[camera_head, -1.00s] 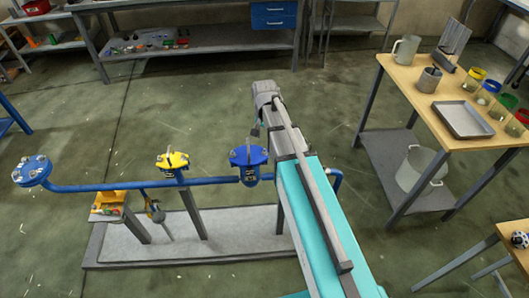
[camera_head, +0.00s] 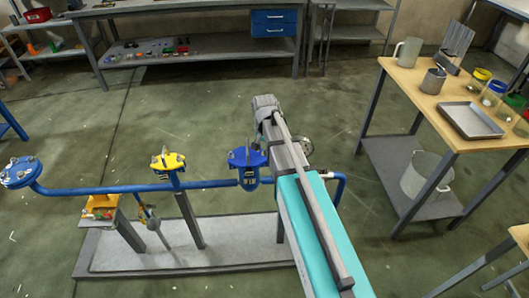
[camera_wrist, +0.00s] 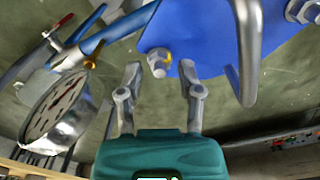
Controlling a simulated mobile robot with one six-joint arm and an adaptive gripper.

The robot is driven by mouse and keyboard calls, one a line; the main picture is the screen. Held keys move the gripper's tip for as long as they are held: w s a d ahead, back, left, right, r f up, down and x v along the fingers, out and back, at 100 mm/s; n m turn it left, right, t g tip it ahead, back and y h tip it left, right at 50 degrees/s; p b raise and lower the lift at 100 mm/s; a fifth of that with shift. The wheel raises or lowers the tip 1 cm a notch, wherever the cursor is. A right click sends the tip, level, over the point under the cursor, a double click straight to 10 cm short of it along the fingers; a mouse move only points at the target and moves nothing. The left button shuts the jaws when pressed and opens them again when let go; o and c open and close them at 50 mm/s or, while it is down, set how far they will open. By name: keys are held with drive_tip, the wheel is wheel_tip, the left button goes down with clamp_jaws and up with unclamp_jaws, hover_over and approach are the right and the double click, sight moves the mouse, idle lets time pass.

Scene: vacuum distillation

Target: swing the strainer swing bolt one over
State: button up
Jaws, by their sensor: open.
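The strainer (camera_head: 249,178) with its blue lid (camera_head: 246,157) stands on the blue pipe line, left of my arm in the head view. In the wrist view the blue lid (camera_wrist: 205,32) fills the top. A swing bolt with a grey end (camera_wrist: 157,70) and a brass-coloured ring shows at the lid's lower left edge. My gripper (camera_wrist: 160,67) is open, with its two fingers apart on either side of this bolt. I cannot tell whether they touch it. A bent grey handle (camera_wrist: 248,70) is right of the fingers. My arm hides the gripper in the head view.
A dial gauge (camera_wrist: 55,108) is close on the left in the wrist view. Another bolt (camera_wrist: 302,10) shows at upper right. A yellow-topped valve (camera_head: 168,161) and blue flange (camera_head: 20,172) stand left along the pipe. A wooden-topped table (camera_head: 437,102) stands right; open floor lies behind.

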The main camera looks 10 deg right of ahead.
drive_tip(key=shift+f, duration=0.15)
clamp_jaws()
idle(0.4)
drive_tip(key=shift+d, duration=0.1)
drive_tip(key=y, duration=0.1)
drive_tip(key=d+y+b, duration=0.1)
drive_tip(key=y, duration=0.1)
drive_tip(key=d+y+b, duration=0.1)
drive_tip(key=shift+s+d+f+t+y, duration=0.25)
drive_tip(key=shift+f+t+y, duration=0.05)
unclamp_jaws()
drive_tip(key=shift+a+r, duration=0.1)
drive_tip(key=shift+a, duration=0.05)
idle(0.4)
